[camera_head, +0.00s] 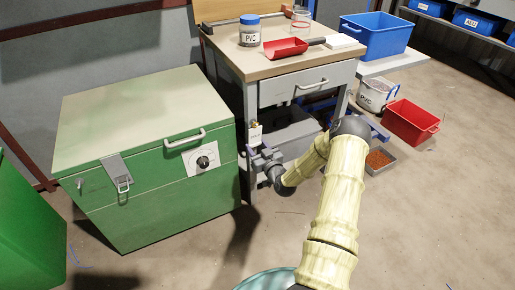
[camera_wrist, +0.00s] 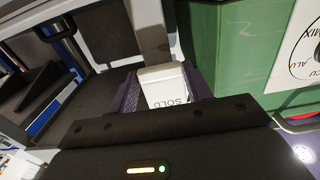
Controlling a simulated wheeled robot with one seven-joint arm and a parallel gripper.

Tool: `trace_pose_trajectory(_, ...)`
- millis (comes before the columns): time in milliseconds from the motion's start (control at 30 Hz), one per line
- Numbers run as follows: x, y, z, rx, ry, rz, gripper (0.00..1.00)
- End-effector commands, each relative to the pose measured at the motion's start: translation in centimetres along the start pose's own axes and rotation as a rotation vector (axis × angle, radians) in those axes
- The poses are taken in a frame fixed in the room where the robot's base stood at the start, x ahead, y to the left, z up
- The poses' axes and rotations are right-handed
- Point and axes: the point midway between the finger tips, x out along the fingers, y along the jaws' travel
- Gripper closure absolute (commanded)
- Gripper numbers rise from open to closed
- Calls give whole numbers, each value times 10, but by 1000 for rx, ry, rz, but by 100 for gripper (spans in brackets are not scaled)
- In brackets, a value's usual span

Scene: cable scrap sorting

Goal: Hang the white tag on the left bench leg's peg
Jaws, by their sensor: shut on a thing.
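The white tag (camera_head: 255,136) is upright in front of the bench's left leg (camera_head: 251,98). In the wrist view the tag (camera_wrist: 163,84) shows upside-down lettering that looks like "SOLD", and it sits between my two dark fingers. My gripper (camera_head: 260,155) is shut on the tag's lower part. A small yellowish bit shows at the tag's top in the head view; I cannot tell whether it is the peg or part of the tag. Whether the tag touches the leg or peg is not clear. The leg (camera_wrist: 148,30) rises behind the tag in the wrist view.
A green chest (camera_head: 130,150) stands close left of the leg, leaving a narrow gap. A red bin (camera_head: 410,122) and open floor lie to the right.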

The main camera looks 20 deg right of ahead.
Motion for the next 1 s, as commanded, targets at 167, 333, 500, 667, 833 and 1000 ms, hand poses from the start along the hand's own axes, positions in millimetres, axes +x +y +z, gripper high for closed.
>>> trace_pose_trajectory(167,0,0,0,0,0,0,75)
trace_pose_trajectory(333,0,0,0,0,0,0,75)
trace_pose_trajectory(500,0,0,0,0,0,0,33)
trace_pose_trajectory(667,0,0,0,0,0,0,26)
trace_pose_trajectory(833,-1,0,0,0,-1,0,26)
trace_pose_trajectory(1000,-11,1,-1,0,-3,2,26)
